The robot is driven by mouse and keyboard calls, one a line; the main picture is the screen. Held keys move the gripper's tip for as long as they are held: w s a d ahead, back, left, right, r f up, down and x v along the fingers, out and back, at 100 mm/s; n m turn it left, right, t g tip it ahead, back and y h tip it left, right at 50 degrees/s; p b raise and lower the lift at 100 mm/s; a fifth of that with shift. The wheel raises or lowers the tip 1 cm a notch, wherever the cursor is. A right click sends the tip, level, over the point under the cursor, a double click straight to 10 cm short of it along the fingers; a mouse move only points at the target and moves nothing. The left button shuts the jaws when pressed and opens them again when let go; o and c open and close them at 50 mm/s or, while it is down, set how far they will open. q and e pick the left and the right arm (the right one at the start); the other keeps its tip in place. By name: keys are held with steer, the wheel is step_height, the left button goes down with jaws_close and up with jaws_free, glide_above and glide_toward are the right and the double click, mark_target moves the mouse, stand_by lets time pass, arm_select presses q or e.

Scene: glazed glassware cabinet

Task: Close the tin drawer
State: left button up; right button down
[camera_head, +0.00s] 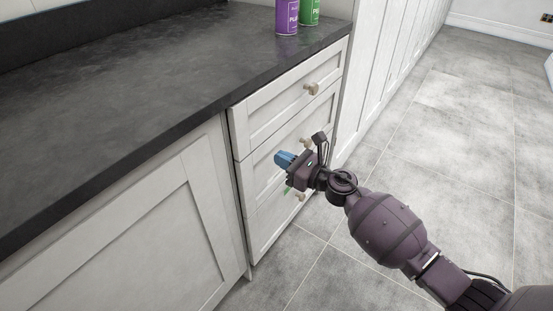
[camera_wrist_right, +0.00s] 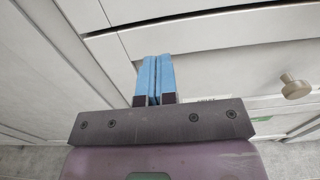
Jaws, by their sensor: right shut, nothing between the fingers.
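A white stack of three drawers, a top drawer (camera_head: 290,100), a middle drawer (camera_head: 262,162) and a bottom drawer (camera_head: 268,222), stands under the dark counter. I cannot tell which is the tin drawer; all three fronts look flush or nearly flush. My right gripper (camera_head: 284,160) is shut and empty, its blue fingertips in front of the middle drawer. In the right wrist view the shut blue fingers (camera_wrist_right: 154,76) are close to a white drawer front (camera_wrist_right: 230,30); whether they touch it is unclear. A partly hidden label with green shows beside them. My left gripper is out of view.
A round metal knob (camera_wrist_right: 295,87) sits right of the fingers in the right wrist view; the top drawer's knob (camera_head: 312,89) sticks out too. Purple (camera_head: 287,18) and green (camera_head: 309,12) containers stand on the dark counter (camera_head: 150,75). The tiled floor (camera_head: 450,150) at right is clear.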

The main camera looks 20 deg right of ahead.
steer(key=v, duration=1)
steer(key=shift+p, duration=0.35)
steer(key=shift+d+f, duration=0.1)
